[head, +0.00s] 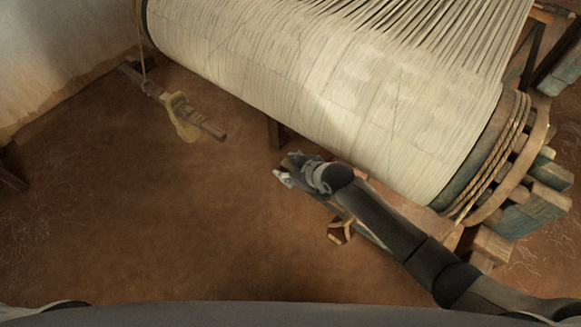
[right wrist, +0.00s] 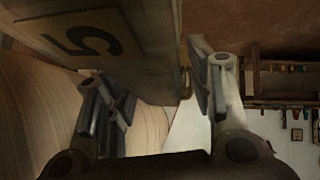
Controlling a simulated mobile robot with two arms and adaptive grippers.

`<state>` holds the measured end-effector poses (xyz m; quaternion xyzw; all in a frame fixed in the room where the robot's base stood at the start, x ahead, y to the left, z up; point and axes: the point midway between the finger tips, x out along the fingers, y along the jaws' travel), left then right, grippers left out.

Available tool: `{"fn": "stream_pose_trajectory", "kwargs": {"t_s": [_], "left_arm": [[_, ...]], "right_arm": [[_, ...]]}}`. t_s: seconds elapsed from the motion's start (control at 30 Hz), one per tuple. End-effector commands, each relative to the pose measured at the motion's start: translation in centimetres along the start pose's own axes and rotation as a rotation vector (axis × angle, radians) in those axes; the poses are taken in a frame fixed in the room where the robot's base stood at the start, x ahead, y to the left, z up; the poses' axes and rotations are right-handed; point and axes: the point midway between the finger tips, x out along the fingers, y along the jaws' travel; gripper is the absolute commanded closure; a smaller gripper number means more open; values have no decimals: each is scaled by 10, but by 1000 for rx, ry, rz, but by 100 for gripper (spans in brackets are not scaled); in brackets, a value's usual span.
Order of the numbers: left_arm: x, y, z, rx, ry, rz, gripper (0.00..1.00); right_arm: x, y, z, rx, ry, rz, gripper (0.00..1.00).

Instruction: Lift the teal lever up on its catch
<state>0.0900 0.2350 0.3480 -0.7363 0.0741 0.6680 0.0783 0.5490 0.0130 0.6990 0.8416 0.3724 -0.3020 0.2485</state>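My right gripper (head: 284,170) reaches in beside the cloth roll, fingers pointing left in the head view. In the right wrist view its two fingers (right wrist: 157,85) stand apart. A broad dark beam with a yellow plate (right wrist: 92,42) marked 5 comes down between and beyond them; a gap shows between its edge and the right finger. I cannot tell whether the beam touches the left finger. A teal-grey bar, probably the lever (head: 374,237), shows as a thin strip under my right forearm, mostly hidden. I cannot make out its catch. My left gripper is out of view.
The large cloth roll (head: 330,95) fills the upper middle, with a roped wooden wheel (head: 505,150) at its right end. A wooden bar with a yellow weight (head: 183,118) hangs at the left. A small wooden bracket (head: 341,231) sits below my arm. The brown floor (head: 150,220) is open at lower left.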

Motion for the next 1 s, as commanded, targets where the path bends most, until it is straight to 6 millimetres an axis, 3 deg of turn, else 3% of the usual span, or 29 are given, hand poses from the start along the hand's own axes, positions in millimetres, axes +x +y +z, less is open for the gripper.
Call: {"fn": "stream_pose_trajectory", "kwargs": {"t_s": [0.03, 0.3, 0.37, 0.97, 1.0], "left_arm": [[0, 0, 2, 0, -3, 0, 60], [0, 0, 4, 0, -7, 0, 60], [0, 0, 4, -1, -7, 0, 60], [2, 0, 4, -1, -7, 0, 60], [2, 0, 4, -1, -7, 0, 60]], "right_arm": [[0, 0, 0, 0, 0, 0, 61], [0, 0, 0, 0, -1, 0, 96], [0, 0, 0, 0, -1, 0, 100], [14, -4, 12, -5, -34, -5, 100], [14, -4, 12, -5, -34, -5, 67]]}}
